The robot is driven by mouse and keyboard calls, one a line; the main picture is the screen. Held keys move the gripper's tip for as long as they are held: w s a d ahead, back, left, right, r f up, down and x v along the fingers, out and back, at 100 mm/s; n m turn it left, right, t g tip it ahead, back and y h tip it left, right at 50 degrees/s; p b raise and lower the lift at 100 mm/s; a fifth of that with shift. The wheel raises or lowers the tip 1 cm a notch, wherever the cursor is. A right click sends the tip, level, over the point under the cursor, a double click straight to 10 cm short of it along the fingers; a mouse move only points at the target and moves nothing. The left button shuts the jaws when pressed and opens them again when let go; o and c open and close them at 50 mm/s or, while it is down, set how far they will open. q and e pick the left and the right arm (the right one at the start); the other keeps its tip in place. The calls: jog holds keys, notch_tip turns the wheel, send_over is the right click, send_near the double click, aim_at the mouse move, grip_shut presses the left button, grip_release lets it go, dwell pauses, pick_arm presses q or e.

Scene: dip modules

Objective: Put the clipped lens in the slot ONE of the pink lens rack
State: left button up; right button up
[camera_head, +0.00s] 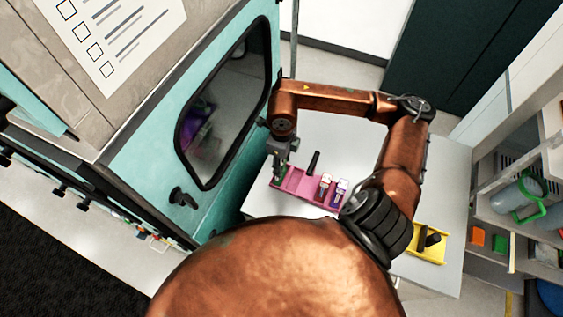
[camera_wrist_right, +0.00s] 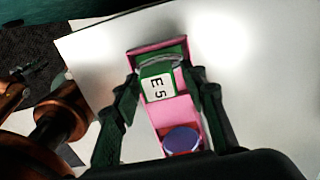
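The pink lens rack (camera_head: 303,187) lies on the white table, and its end frame (camera_wrist_right: 158,48) shows in the right wrist view. My right gripper (camera_head: 280,166) is lowered over the rack's left end. In the wrist view, a green-edged lens piece (camera_wrist_right: 157,72) with a white "E 5" label sits between the dark fingertips of my right gripper (camera_wrist_right: 163,80). The fingertips are close on both sides of it. I cannot tell whether they press on it, or whether it is fully seated in the rack. I cannot read a slot name. My left gripper is not in view.
Two more lens pieces stand in the rack, a red-and-white one (camera_head: 324,187) and a purple one (camera_head: 340,192). A dark upright object (camera_head: 313,162) is just behind the rack. A yellow holder (camera_head: 430,244) lies at the right. The teal cabinet (camera_head: 245,165) borders the table's left side.

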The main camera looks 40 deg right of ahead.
jog(key=shift+r, duration=0.1)
jog(key=shift+r, duration=0.25)
notch_tip(320, 180, up, 12)
jog(key=b, duration=0.1)
jog(key=shift+f+b, duration=0.15)
jog(key=shift+b, duration=0.2)
